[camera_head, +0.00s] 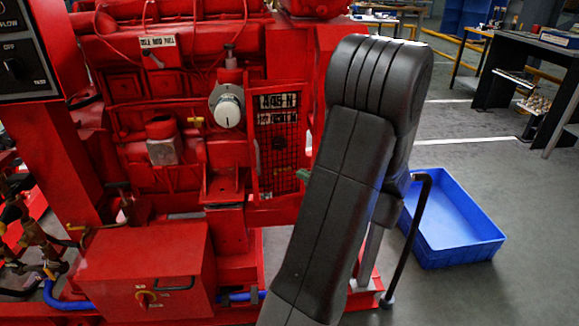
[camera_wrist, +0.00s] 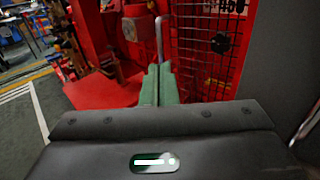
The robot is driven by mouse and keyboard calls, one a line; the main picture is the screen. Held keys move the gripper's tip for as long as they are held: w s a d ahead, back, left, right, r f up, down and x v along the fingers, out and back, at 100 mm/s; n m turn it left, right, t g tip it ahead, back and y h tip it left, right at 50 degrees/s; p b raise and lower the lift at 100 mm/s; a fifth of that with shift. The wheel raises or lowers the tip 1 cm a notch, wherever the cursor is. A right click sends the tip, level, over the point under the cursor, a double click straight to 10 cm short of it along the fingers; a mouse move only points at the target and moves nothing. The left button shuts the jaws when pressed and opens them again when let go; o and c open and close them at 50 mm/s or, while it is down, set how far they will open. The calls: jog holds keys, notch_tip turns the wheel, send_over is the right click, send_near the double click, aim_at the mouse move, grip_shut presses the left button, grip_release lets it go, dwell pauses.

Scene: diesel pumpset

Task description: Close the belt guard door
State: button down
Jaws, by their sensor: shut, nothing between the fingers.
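The belt guard door (camera_head: 265,165) is a red-framed mesh panel with a white label near its top and a dark round part in the mesh. In the head view it stands just left of my arm, which may hide its right part. In the wrist view the mesh (camera_wrist: 190,60) fills the upper right. My gripper (camera_wrist: 157,72) has green fingers pressed together with nothing between them. The fingertips are beside the mesh's left edge, near an upright grey bar (camera_wrist: 159,38); I cannot tell whether they touch. How far the door stands open is unclear.
The red pumpset (camera_head: 165,100) fills the left and middle. A red box (camera_head: 150,265) with a black handle sits low in front. A blue tray (camera_head: 460,250) lies on the floor at right. Tables (camera_head: 520,75) stand behind; grey floor between is open.

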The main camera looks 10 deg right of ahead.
jog(key=b, duration=0.3)
send_near(253, 148)
jog(key=a, duration=0.3)
jog(key=shift+w+a, duration=0.1)
jog(key=shift+w, duration=0.5)
jog(key=shift+w+a+m+t+h, duration=0.3)
jog(key=shift+w+a+h, duration=0.1)
jog(key=shift+w, duration=0.15)
jog(key=shift+w+a+m+t+h, duration=0.2)
jog(key=shift+w+a+m+h, duration=0.15)
jog(key=shift+w, duration=0.25)
jog(key=shift+w+a, duration=0.1)
jog(key=shift+w, duration=0.25)
